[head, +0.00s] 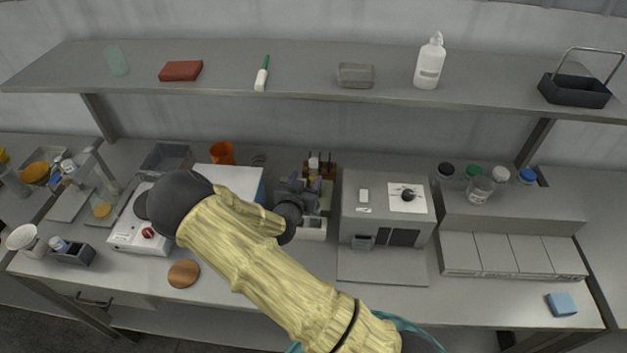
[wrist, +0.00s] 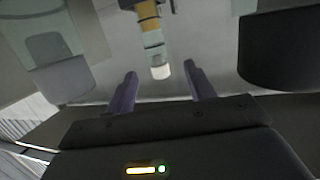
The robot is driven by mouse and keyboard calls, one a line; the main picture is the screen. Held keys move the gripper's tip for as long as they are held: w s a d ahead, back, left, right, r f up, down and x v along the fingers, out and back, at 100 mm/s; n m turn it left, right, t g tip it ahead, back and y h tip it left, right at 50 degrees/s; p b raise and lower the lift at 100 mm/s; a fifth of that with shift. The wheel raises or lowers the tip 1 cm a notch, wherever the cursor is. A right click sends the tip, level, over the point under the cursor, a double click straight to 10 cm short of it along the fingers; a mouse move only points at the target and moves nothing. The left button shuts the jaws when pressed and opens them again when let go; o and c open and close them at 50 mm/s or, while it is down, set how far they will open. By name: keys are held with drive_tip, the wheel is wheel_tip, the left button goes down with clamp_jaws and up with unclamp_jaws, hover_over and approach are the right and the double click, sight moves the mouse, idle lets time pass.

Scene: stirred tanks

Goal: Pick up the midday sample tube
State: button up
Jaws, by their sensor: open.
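A sample tube (wrist: 153,40) with a white end, a pale blue-green band and an amber part shows in the wrist view, in line with the gap between my fingers. I cannot read which sample it is. My gripper (wrist: 160,77) is open, with one purple finger to each side of the tube's white end; I cannot tell how deep the tube lies between them. In the head view my gripper (head: 311,185) is at the middle of the bench, by a brown rack (head: 327,168) with a white-capped tube (head: 313,163). My wrist and fingers partly hide that area.
A grey boxy instrument (head: 386,215) stands right of my gripper. A white box (head: 312,229) is just below it, and an orange cup (head: 222,153) is to the left. The shelf (head: 300,84) runs above and behind. A wooden disc (head: 183,273) lies at the front left.

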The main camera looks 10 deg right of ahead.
sight(312, 171)
drive_tip(key=p+x, duration=0.2)
drive_tip(key=x, duration=0.2)
drive_tip(key=shift+s+d+f, duration=0.1)
drive_tip(key=shift+d+f, duration=0.05)
drive_tip(key=shift+d, duration=0.05)
drive_tip(key=shift+w+d+f+p, duration=0.15)
drive_tip(key=shift+w+f+p, duration=0.05)
drive_tip(key=shift+w+p, duration=0.15)
clamp_jaws()
